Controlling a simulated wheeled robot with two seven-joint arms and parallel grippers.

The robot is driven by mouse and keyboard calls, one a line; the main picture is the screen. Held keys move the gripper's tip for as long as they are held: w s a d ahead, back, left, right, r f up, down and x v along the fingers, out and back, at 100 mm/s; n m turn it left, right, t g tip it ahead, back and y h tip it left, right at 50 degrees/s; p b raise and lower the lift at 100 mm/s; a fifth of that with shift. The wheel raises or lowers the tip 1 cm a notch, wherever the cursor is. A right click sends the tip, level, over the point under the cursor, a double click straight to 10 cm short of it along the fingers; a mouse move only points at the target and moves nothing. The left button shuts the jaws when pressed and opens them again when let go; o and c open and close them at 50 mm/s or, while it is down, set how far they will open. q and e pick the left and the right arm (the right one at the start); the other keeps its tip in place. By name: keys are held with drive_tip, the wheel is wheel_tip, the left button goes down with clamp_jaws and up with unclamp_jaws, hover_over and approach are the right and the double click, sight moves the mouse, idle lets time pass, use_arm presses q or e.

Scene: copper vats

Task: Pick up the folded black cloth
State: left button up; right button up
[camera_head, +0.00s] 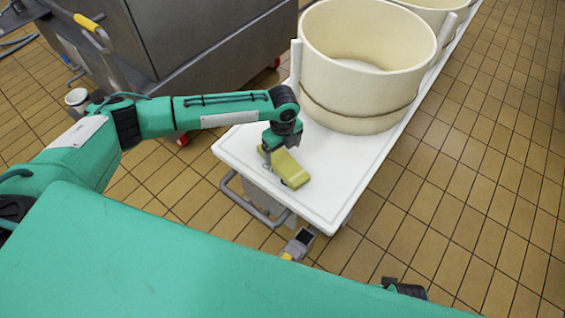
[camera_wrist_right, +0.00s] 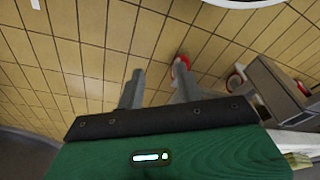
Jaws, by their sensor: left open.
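No black cloth can be made out in either view. A yellow-green, block-like thing (camera_head: 292,172) lies near the front left corner of the white table (camera_head: 336,205); whether it is a folded cloth I cannot tell. My left gripper (camera_head: 268,154) is open, pointing down at the left end of this thing. Whether they touch is unclear, as the wrist hides part of the jaws. My right gripper (camera_wrist_right: 156,84) shows in the right wrist view with its fingers apart and nothing between them, over the tiled floor.
A large cream round tub (camera_head: 365,70) stands on the table behind the yellow-green thing, with another tub beyond. A grey metal vat (camera_head: 215,45) stands at the upper left. A small grey and yellow device (camera_head: 300,243) is at the table's front edge. Tiled floor is clear at right.

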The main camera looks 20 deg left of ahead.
sight(282, 160)
use_arm(q)
drive_tip(key=f, duration=0.5)
drive_tip(key=shift+w+a+f+b, duration=0.1)
drive_tip(key=shift+w+f+b, duration=0.1)
drive_tip(key=shift+f+b, duration=0.15)
drive_tip(key=shift+f, duration=0.3)
drive_tip(key=c, duration=1.2)
use_arm(e)
drive_tip(key=shift+w+r, duration=0.1)
drive_tip(key=shift+r, duration=0.55)
